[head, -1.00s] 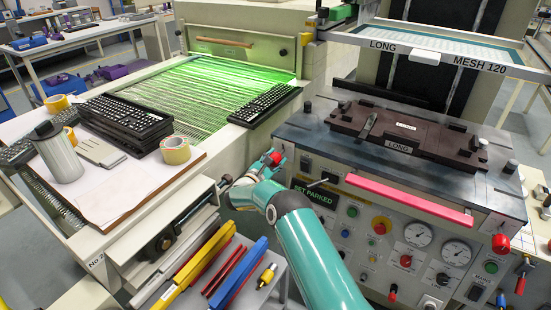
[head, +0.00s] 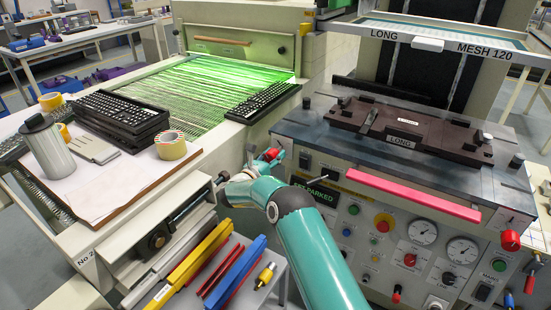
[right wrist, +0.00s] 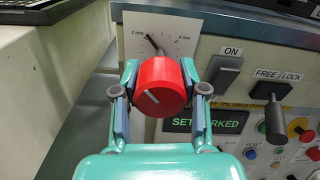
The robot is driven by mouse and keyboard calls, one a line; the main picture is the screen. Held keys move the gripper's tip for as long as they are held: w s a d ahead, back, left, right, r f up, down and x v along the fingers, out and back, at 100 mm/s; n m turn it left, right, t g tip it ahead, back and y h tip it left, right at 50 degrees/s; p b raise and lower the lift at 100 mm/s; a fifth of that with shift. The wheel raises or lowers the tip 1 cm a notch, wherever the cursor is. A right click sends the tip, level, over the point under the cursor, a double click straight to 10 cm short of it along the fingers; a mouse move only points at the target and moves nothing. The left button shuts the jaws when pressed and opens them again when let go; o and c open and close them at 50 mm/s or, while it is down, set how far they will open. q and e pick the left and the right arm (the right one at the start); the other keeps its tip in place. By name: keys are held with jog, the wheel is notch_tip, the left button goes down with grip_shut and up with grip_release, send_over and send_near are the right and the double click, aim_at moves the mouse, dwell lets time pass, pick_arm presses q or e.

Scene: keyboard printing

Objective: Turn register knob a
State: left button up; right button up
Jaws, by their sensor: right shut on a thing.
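A round red knob (right wrist: 161,86) with a white pointer line stands in front of a pale scale plate (right wrist: 150,22) marked in mm. The white line points to the upper left. My right gripper (right wrist: 161,92) is shut on the red knob, with one finger on each side. In the head view the same knob (head: 271,154) shows at the press's left front corner, partly hidden by my right gripper (head: 262,162). My left gripper is in no view.
An ON switch (right wrist: 226,72) and a FREE/LOCK lever (right wrist: 273,118) are just right of the knob. A SET PARKED display (head: 316,190) is below. The pink bar (head: 412,195) juts out in front. A drying belt (head: 190,95) lies at left.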

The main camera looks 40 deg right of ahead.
jog(key=n, duration=0.4)
jog(key=shift+w+a+r+n, duration=0.3)
jog(key=shift+n, duration=1.2)
jog(key=shift+f, duration=0.1)
jog(key=o, duration=1.1)
jog(key=shift+a, duration=0.1)
jog(key=shift+o, duration=0.3)
jog(key=shift+s, duration=0.1)
jog(key=v, duration=1.1)
jog(key=shift+a, duration=0.35)
